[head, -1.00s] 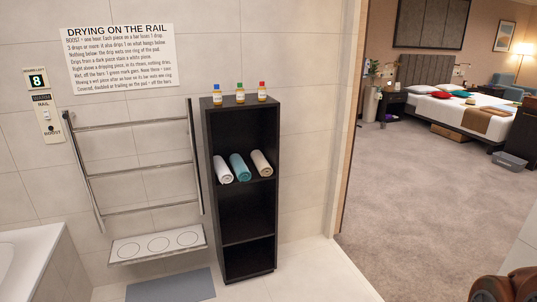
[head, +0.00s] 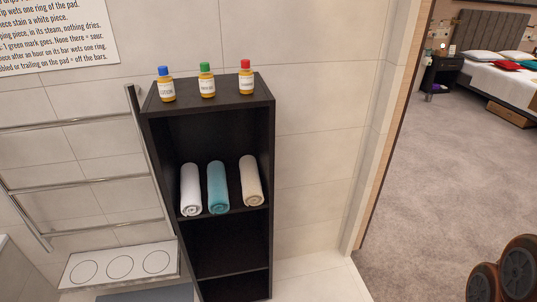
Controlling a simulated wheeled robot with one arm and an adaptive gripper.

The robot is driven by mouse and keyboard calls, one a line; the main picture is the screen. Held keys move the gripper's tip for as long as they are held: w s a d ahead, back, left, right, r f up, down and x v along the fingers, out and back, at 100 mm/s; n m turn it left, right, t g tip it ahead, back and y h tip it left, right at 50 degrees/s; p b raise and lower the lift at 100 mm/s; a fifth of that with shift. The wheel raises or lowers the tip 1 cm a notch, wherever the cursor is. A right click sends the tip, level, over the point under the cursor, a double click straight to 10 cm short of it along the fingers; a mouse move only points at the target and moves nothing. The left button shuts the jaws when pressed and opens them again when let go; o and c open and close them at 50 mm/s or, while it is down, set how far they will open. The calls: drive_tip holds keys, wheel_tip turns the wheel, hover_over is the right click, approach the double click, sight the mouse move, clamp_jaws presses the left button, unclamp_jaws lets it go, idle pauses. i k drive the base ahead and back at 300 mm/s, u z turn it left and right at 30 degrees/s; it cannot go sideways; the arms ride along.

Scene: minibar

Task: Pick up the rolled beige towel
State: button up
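The rolled beige towel (head: 251,181) lies on the middle shelf of a narrow black shelf unit (head: 263,130), at the right end of a row of three. Its rolled end faces out. A rolled teal towel (head: 218,187) lies to its left, and a rolled white towel (head: 190,189) lies left of that. My gripper is not clearly in view. Dark brown rounded parts of my arm show at the lower right, well apart from the towels.
Three bottles with blue (head: 166,85), green (head: 206,80) and red (head: 246,78) caps stand on top of the unit. A metal towel rail (head: 80,183) and a white pad with rings (head: 120,266) are at left. A doorway to carpet (head: 410,190) is open at right.

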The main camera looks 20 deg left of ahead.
sight(253, 196)
drive_tip(key=i, duration=1)
drive_tip(key=u, duration=3.4)
